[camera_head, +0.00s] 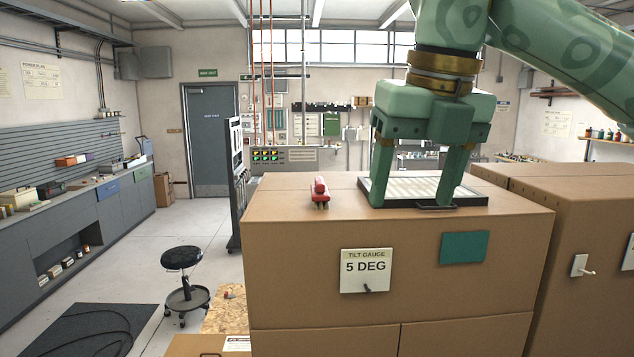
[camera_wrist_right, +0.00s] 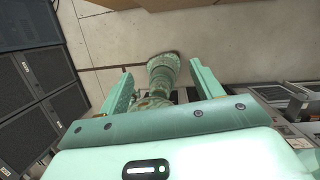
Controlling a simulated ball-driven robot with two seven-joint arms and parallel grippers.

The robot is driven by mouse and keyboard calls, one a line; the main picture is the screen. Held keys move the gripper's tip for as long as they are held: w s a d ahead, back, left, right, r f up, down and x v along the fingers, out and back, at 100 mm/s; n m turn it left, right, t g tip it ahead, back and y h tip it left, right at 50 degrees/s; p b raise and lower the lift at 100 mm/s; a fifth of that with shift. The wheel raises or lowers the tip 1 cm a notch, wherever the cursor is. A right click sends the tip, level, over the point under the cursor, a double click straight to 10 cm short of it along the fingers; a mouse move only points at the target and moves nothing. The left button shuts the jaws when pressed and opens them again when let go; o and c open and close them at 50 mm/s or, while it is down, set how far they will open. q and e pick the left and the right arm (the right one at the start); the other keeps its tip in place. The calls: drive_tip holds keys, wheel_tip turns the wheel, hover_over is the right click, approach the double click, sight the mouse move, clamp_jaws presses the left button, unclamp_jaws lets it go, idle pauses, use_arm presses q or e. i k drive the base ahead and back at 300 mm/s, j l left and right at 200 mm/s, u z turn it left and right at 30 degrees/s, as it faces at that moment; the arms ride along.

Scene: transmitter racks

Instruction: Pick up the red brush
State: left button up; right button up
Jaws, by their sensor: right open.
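A small red brush (camera_head: 320,189) lies on the left part of the top of a brown box-like cabinet (camera_head: 290,235) in the head view. Its dark-tipped end faces me. My right gripper (camera_head: 412,200) comes down from the upper right and stands to the right of the brush. Its two green fingers are spread apart and overlap a black-rimmed tray in the picture. Nothing shows held between them. In the right wrist view the gripper (camera_wrist_right: 162,80) also has its fingers apart, and the brush does not show there. My left gripper is in neither view.
The black-rimmed tray (camera_head: 473,199) with a white grid lies right of the brush. The cabinet front bears a tilt gauge sign (camera_head: 366,271) and a teal plate (camera_head: 465,247). Another brown cabinet (camera_head: 590,220) stands at right. A black stool (camera_head: 182,258) stands on the floor at left.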

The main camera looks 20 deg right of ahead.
sight(320, 192)
drive_tip(key=i, duration=1.35)
